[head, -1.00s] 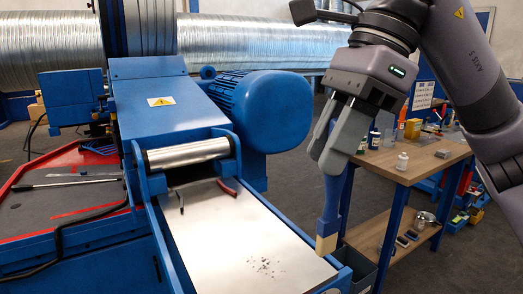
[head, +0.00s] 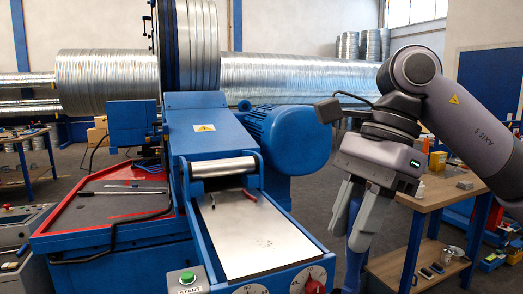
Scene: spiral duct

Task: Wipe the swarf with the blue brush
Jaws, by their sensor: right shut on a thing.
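My right gripper (head: 350,240) is shut on the blue brush (head: 352,268), to the right of the machine's tray. Blue shows between and below the fingers; the tan bristles cannot be made out. The swarf (head: 266,243) shows as faint dark specks on the pale metal tray plate (head: 245,225), in its front right part. The brush is apart from the swarf. My left gripper is out of view.
Red-handled pliers (head: 249,195) lie at the tray's back, below a steel roller (head: 223,167). A green START button (head: 187,277) and red knob (head: 315,286) are on the front. A workbench (head: 437,190) stands at the right; a red-edged bench (head: 105,205) at the left.

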